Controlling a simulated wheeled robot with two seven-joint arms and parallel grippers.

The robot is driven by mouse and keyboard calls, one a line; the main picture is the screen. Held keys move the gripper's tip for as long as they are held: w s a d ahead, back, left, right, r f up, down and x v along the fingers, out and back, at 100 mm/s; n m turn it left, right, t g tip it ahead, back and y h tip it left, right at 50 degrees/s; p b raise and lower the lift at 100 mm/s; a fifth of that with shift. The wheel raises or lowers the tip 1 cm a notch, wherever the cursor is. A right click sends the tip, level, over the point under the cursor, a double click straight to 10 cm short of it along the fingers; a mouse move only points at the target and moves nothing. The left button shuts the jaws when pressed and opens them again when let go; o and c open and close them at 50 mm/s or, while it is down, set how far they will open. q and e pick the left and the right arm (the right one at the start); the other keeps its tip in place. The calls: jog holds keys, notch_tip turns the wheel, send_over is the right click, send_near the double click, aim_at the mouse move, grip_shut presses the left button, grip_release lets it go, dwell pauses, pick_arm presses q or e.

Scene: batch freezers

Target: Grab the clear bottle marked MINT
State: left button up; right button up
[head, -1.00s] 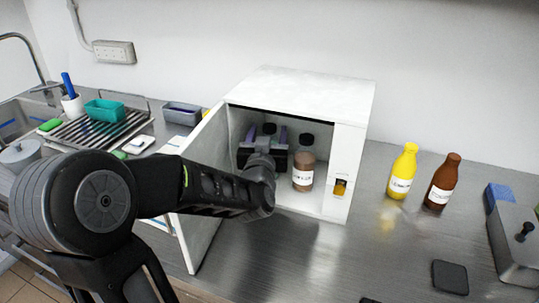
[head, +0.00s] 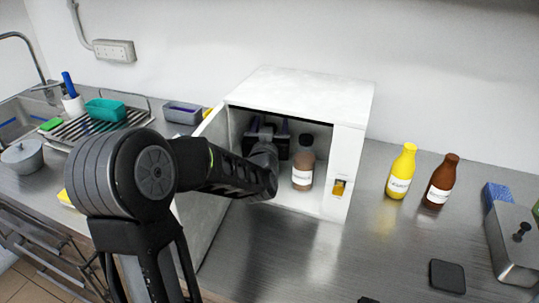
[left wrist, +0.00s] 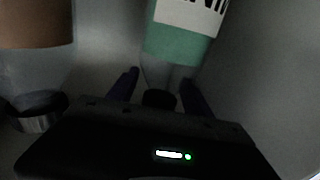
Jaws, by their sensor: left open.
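A clear bottle with green contents (left wrist: 178,44) shows in the left wrist view. Its white label (left wrist: 196,12) carries large dark letters, cut off by the frame edge; I cannot read the whole word. Its clear neck and dark cap (left wrist: 158,98) lie between the two fingers of my left gripper (left wrist: 158,78), which is open and not closed on it. In the head view my left gripper (head: 264,128) is inside the white freezer box (head: 300,88), largely hidden by my arm. The bottle is hidden there. My right gripper is not in view.
A brown-filled bottle with a black cap (head: 303,165) stands inside the box, just right of my gripper. The box door (head: 213,215) is open to the left. A yellow bottle (head: 402,172) and a brown bottle (head: 441,181) stand on the counter to the right.

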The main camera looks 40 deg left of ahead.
pick_arm(q)
jog(key=shift+c, duration=0.2)
grip_shut()
dwell(0.3)
dwell(0.8)
